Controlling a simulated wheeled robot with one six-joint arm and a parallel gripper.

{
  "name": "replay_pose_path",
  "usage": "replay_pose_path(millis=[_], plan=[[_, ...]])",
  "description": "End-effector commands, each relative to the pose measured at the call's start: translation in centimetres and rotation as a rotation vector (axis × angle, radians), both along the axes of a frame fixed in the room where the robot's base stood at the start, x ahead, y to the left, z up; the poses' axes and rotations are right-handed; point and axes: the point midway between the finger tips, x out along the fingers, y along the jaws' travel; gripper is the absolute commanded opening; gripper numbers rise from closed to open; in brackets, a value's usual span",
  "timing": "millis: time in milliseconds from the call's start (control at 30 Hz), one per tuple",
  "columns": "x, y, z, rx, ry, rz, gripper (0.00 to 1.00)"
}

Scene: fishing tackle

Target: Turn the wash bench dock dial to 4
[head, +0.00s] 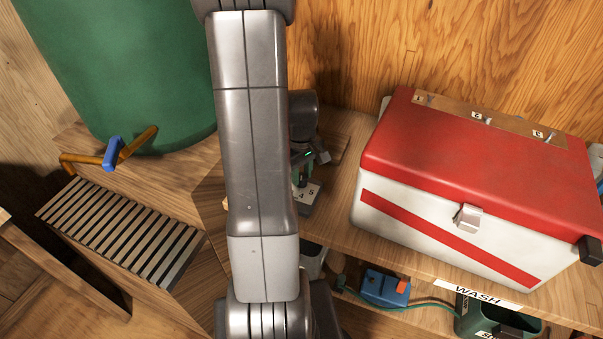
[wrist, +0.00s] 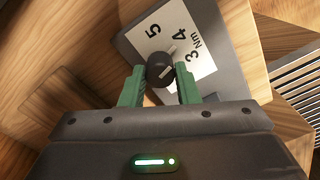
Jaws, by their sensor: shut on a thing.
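The wash bench dock (wrist: 237,55) is a dark grey block with a white scale plate (wrist: 185,22). The numbers 5, 4 and 3 and "Nm" are readable on it. Its round black dial (wrist: 160,70) carries a pale pointer mark; I cannot tell for sure which number it points to. My gripper (wrist: 160,84) has its two green fingers shut on the dial, one on each side. In the head view the plate (head: 310,192) shows 4 and 5 beside my arm, which hides the dial and most of my gripper (head: 299,172).
A red-lidded white tackle box (head: 440,215) stands right of the dock on the bench, above a "WASH" label (head: 480,294). A green barrel (head: 130,70) with a tap (head: 113,153) and a slatted grate (head: 120,235) are on the left. A blue box (head: 385,288) sits below the bench.

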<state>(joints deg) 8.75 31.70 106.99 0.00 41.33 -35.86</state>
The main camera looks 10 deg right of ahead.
Motion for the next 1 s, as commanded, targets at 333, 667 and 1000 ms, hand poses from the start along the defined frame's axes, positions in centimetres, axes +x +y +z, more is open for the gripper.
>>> replay_pose_path(millis=[333, 667, 1000], plan=[[0.05, -0.01, 0.05, 0.000, -0.001, 0.102, 0.06], [0.05, -0.02, 0.07, 0.000, -0.001, 0.112, 0.06], [0.04, -0.01, 0.05, 0.000, -0.001, 0.111, 0.51]])
